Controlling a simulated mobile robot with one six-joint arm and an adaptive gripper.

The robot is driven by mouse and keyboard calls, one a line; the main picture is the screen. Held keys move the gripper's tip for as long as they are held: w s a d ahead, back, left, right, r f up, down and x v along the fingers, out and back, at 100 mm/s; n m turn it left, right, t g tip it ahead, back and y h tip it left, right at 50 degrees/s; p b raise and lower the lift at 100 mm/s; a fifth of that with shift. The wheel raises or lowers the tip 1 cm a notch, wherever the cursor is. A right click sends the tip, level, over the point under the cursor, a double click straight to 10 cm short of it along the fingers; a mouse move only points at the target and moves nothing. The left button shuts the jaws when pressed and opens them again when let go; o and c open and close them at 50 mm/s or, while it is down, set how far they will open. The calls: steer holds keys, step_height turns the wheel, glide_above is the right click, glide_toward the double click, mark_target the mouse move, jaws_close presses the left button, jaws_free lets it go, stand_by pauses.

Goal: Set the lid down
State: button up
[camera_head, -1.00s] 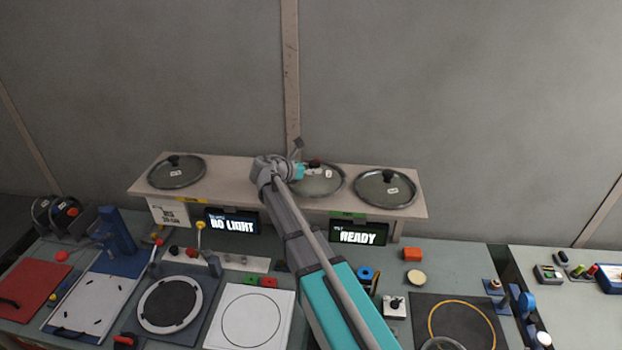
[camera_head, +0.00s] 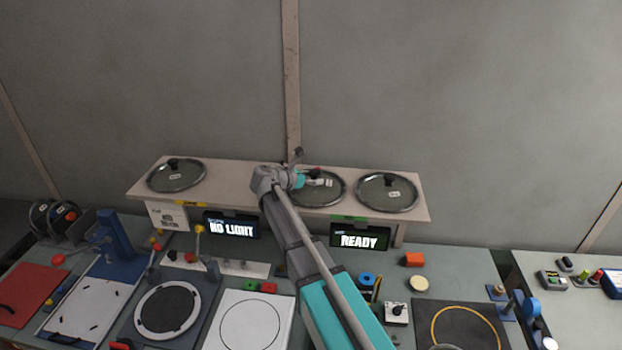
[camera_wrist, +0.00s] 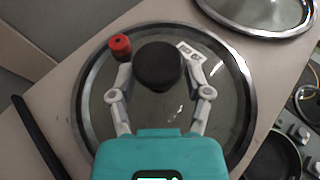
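The lid (camera_head: 335,192) is a round glass lid with a metal rim, a black knob, a small red piece and a white label. It appears level at the middle of the raised shelf, between two other lids. My gripper (camera_head: 316,180) is above it. In the wrist view, the gripper's fingers (camera_wrist: 158,75) sit on both sides of the black knob (camera_wrist: 158,66) and appear shut on it. The lid's rim (camera_wrist: 243,100) shows against the shelf; I cannot tell whether its underside fully touches. My arm hides part of the lid's left side in the head view.
The shelf (camera_head: 233,185) also bears a left lid (camera_head: 176,180) and a right lid (camera_head: 386,193); the right one is close beside. A wall stands behind.

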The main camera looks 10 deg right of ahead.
stand_by(0.4)
steer(key=shift+s+a+r, duration=0.15)
steer(key=shift+a+r, duration=0.1)
steer(key=shift+a, duration=0.1)
steer(key=p+v, duration=0.4)
steer(key=v, duration=0.7)
steer(key=shift+a, duration=0.1)
steer(key=s+d+f+m, duration=0.1)
steer(key=s+d+f+m+g+y, duration=0.1)
steer(key=s+d+m, duration=0.1)
steer(key=s+d+f+m+g+y, duration=0.1)
steer(key=s+d+f, duration=0.1)
steer(key=shift+d+m, duration=0.1)
steer(key=shift+m, duration=0.2)
steer(key=s+d+f+m+g+y, duration=0.2)
steer(key=s+f+m+y, duration=0.2)
steer(key=s+m, duration=0.5)
steer(key=s+d+f+m+g+y, duration=0.2)
steer(key=s+m+y, duration=0.4)
steer(key=s+m, duration=0.3)
step_height(320, 180, down, 2)
steer(key=shift+s+d+f+m, duration=0.1)
steer(key=shift+s+d+m, duration=0.2)
steer(key=shift+s+d, duration=0.25)
